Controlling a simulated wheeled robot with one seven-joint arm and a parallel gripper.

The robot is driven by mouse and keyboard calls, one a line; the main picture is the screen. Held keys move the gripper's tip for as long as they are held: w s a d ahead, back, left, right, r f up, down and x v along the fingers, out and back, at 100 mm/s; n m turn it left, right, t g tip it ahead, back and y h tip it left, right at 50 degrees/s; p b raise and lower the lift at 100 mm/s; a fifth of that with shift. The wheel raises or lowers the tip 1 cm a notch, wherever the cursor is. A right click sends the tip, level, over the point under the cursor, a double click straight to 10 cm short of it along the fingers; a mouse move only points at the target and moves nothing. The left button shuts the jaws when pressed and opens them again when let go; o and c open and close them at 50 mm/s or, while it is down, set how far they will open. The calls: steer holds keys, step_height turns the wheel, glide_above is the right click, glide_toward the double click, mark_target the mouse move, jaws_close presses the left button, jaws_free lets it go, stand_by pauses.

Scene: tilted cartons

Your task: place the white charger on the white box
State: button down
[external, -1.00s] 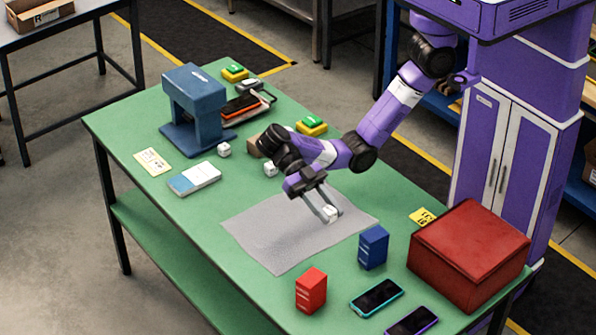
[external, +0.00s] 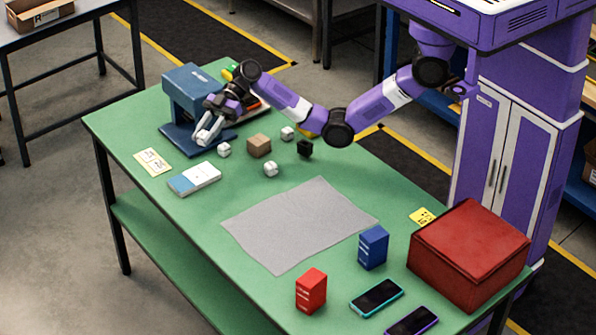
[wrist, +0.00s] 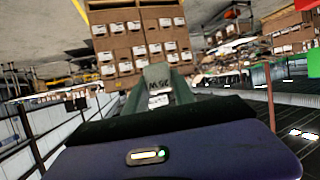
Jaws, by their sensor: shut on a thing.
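My gripper (external: 204,138) is above the far left part of the green table, in front of the blue stand. It is shut on a small white charger (external: 202,140), mostly hidden by the fingers. In the wrist view a pale piece (wrist: 159,100) shows between the fingers. The white box (external: 203,173), flat with a blue end, lies on the table below and nearer the camera than my gripper. The charger is apart from it. Similar small white cubes stand nearby: one (external: 224,150) just right of my gripper, another (external: 270,169) and a third (external: 287,133) further right.
The blue stand (external: 190,88) is close behind my gripper. A brown box (external: 259,146) and a black cube (external: 304,149) stand right of it. A yellow card (external: 152,161) lies left of the white box. The grey mat (external: 300,222) is bare.

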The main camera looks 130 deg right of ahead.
mark_target(195, 176)
steer(key=d+m+h, duration=0.4)
steer(key=d+h, duration=0.1)
steer(key=d, duration=0.5)
steer(key=shift+t, duration=0.4)
steer(key=f, duration=1.9)
steer(key=shift+s+p, duration=0.35)
steer(key=shift+s, duration=0.05)
steer(key=shift+f, duration=0.15)
steer(key=c, duration=1.1)
jaws_free()
steer(key=shift+o, duration=0.2)
